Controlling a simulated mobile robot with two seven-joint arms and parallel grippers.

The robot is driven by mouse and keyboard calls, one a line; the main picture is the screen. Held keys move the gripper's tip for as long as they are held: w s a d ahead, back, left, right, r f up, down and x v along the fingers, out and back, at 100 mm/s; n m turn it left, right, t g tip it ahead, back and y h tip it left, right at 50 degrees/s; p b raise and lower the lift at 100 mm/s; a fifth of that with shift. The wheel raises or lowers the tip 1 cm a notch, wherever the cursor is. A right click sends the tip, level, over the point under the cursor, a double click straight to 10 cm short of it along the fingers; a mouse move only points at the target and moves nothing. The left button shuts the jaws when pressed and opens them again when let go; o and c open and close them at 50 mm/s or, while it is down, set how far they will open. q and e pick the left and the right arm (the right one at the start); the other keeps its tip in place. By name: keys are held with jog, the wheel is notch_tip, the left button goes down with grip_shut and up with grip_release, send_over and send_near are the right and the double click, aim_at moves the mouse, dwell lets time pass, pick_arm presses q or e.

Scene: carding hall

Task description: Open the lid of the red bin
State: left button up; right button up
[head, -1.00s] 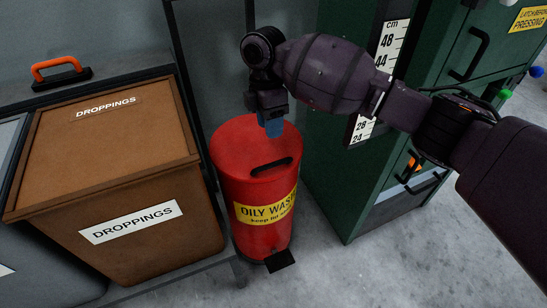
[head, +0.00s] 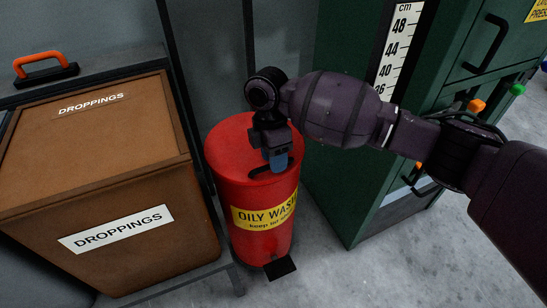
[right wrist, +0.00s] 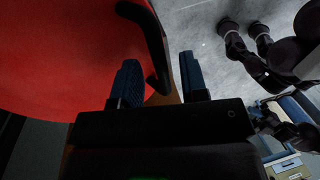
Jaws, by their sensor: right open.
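The red bin (head: 262,222) stands upright on the floor, with a yellow OILY WASTE label. Its round lid (head: 228,147) is shut. A black handle (head: 259,169) lies on the lid's front part, partly hidden by my gripper in the head view; it also shows in the right wrist view (right wrist: 152,42). A black pedal (head: 280,267) sticks out at the bin's foot. My right gripper (head: 278,162) is open and empty over the lid at the handle. In the right wrist view its fingers (right wrist: 160,84) are apart, with the handle's end just beyond them. Contact cannot be told. My left gripper is not in view.
A brown DROPPINGS box (head: 105,215) stands close on the left. A green cabinet (head: 345,190) with a cm scale (head: 393,50) stands close on the right. The grey floor (head: 410,265) in front of the cabinet is clear.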

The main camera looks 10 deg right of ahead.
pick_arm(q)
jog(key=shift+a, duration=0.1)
pick_arm(e)
jog(key=shift+f, duration=0.1)
grip_shut()
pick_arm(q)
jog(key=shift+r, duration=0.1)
